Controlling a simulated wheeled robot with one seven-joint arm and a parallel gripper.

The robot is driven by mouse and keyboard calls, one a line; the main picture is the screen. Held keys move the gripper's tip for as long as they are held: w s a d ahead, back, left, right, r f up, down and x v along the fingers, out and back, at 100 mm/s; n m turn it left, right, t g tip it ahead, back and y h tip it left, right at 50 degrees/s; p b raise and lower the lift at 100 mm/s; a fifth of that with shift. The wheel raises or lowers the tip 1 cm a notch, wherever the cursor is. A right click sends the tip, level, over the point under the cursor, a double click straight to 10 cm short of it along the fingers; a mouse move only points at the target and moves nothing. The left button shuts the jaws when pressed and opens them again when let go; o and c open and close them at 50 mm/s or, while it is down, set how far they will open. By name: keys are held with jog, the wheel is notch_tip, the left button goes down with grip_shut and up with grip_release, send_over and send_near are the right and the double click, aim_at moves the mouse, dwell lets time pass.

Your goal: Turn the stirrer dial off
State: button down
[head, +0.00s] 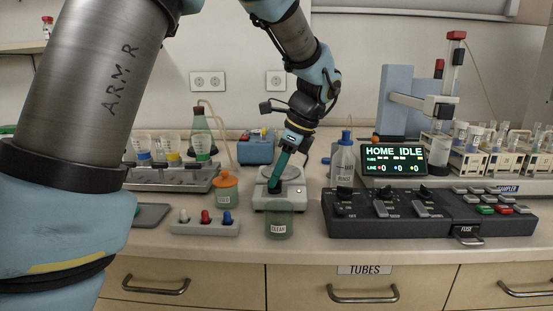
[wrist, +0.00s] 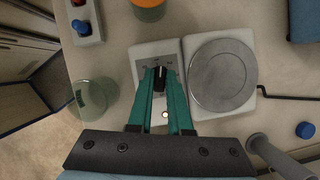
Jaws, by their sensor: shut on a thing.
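The stirrer (head: 290,200) is a small white unit on the bench in the middle of the head view. In the wrist view its white body (wrist: 140,62) carries a round grey plate (wrist: 223,75) on the right. The black dial (wrist: 160,73) sits on the panel left of the plate, and a small lamp below it glows warm. My gripper (wrist: 160,80) has teal fingers and is shut on the dial from above. In the head view my gripper (head: 275,186) reaches down onto the stirrer's front, and the fingertips hide most of the dial.
A clear beaker (head: 279,224) stands just in front of the stirrer. A strip with coloured knobs (head: 204,224) and an orange-lidded jar (head: 226,187) are to the left. A dark control panel (head: 420,213) and a wash bottle (head: 342,160) stand to the right.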

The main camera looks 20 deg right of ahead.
jog(key=n+p, duration=0.2)
jog(key=n+g+p, duration=0.1)
jog(key=n+p, duration=0.1)
jog(key=n+g+y+p, duration=0.1)
jog(key=n+p, duration=0.1)
jog(key=shift+w+r+p, duration=0.15)
jog(key=shift+r+p, duration=0.1)
jog(key=shift+p, duration=0.1)
jog(key=n+g+p, duration=0.1)
jog(key=n, duration=0.2)
jog(key=n+g+p, duration=0.1)
jog(key=n+p, duration=0.1)
jog(key=shift+w+f+n, duration=0.1)
jog(key=shift+f+n, duration=0.1)
jog(key=shift+n, duration=0.2)
jog(key=c, duration=0.8)
grip_release()
jog(key=shift+c, duration=0.2)
jog(key=b+v, duration=0.1)
jog(key=v, duration=0.9)
jog(key=shift+w+r, duration=0.25)
jog(key=shift+r, duration=0.1)
